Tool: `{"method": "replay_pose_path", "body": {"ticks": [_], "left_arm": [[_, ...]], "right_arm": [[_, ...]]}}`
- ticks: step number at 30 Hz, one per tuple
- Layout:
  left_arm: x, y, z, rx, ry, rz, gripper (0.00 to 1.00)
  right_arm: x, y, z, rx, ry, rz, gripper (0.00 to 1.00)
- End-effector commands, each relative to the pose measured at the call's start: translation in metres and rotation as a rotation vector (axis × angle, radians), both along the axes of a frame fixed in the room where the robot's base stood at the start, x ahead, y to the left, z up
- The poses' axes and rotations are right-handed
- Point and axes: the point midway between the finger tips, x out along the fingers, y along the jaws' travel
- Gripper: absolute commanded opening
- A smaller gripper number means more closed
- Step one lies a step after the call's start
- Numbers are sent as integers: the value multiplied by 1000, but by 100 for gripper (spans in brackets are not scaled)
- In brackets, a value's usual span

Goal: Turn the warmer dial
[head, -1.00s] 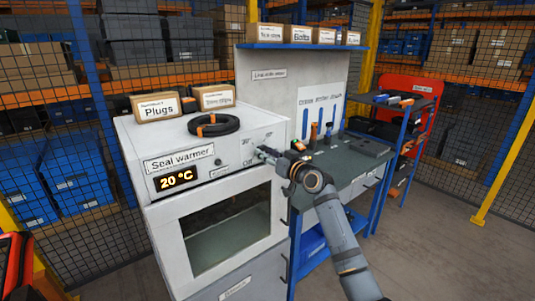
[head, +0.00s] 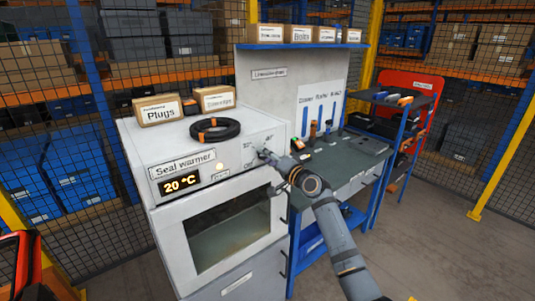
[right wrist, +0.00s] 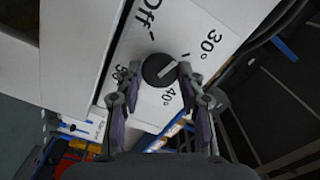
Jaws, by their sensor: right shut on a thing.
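The seal warmer (head: 215,155) is a white cabinet with a glass-fronted door. Its display (head: 180,184) reads 20 °C, and a small lamp (head: 219,167) beside it glows. The dial (right wrist: 158,70) is round and dark with a pale pointer line. In the right wrist view the pointer is turned toward the 30° mark, with Off and 40° also legible. My right gripper (head: 262,154) is at the warmer's front panel and hides the dial in the head view. In the right wrist view, its fingers (right wrist: 159,76) are shut on the dial from both sides. My left gripper is out of view.
A black coiled ring (head: 215,129) and the Plugs box (head: 157,110) with another box lie on the warmer's top. A workbench (head: 345,160) with small items stands right beside the warmer. The floor (head: 440,240) at the right is clear.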

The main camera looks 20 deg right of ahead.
Motion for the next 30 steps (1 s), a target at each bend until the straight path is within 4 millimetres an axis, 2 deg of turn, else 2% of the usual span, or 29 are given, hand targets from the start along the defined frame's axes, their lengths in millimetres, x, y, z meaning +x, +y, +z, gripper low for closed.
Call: {"method": "replay_pose_path", "body": {"ticks": [1,30], "left_arm": [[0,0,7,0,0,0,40],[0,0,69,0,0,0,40]], "right_arm": [[0,0,2,42,17,0,7],[0,0,2,907,332,-2,7]]}}
